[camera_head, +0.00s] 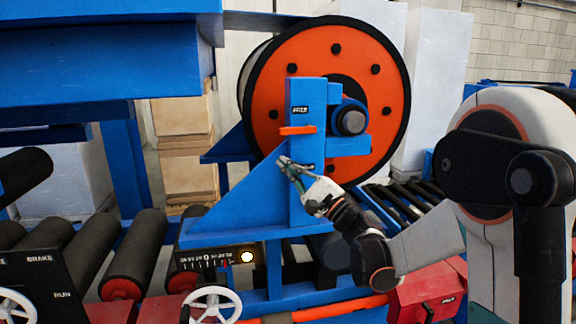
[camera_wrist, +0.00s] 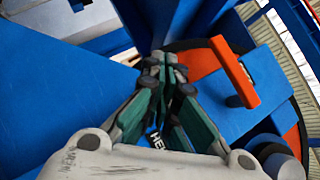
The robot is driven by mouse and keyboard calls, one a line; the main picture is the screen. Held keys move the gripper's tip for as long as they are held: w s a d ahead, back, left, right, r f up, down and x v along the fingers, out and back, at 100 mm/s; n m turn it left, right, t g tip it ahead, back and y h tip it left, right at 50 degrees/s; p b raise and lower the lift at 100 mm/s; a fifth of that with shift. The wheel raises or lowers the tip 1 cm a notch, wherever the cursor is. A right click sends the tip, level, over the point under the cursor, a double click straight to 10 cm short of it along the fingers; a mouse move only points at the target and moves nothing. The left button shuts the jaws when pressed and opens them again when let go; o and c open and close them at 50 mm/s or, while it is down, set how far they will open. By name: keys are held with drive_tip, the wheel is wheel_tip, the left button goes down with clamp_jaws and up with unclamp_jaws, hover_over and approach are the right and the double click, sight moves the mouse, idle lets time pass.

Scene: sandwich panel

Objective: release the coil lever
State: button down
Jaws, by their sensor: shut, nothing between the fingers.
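The coil lever, an orange bar (camera_head: 297,130), sticks out from the blue upright post (camera_head: 303,95) in front of the large orange coil disc (camera_head: 285,75). In the wrist view the lever (camera_wrist: 235,72) is to the right of the fingers, with a gap between. My gripper (camera_head: 284,162) is a little below and left of the lever in the head view, over the sloped blue bracket. In the wrist view my gripper (camera_wrist: 163,64) has its green-padded fingers together with nothing in them. I cannot tell the exact depth between fingertips and post.
The sloped blue bracket (camera_head: 245,200) lies left of and below the fingers. A dark round hub (camera_head: 351,121) sticks out right of the post. Below are a scale panel with a lit button (camera_head: 246,257), a white handwheel (camera_head: 215,305) and black rollers (camera_head: 140,250).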

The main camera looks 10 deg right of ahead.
drive_tip(key=s+f, duration=0.6)
drive_tip(key=s, duration=0.1)
drive_tip(key=shift+f, duration=0.4)
drive_tip(key=s+a+f+n+g+h+b, duration=0.1)
drive_tip(key=s+a+f+n+g+h, duration=0.4)
drive_tip(key=s+a+n+g, duration=0.4)
drive_tip(key=s+d+f+n+g+h+b, duration=0.1)
drive_tip(key=s+d+f+n+h, duration=0.2)
drive_tip(key=s+d, duration=0.3)
drive_tip(key=s+d+f+n+g+h+b, duration=0.1)
drive_tip(key=s+d+f+n+h, duration=0.3)
drive_tip(key=s, duration=0.8)
drive_tip(key=d+f+h, duration=0.2)
drive_tip(key=d, duration=0.1)
drive_tip(key=shift+s+d+f, duration=0.15)
drive_tip(key=shift+s+f, duration=0.05)
drive_tip(key=shift+s, duration=0.05)
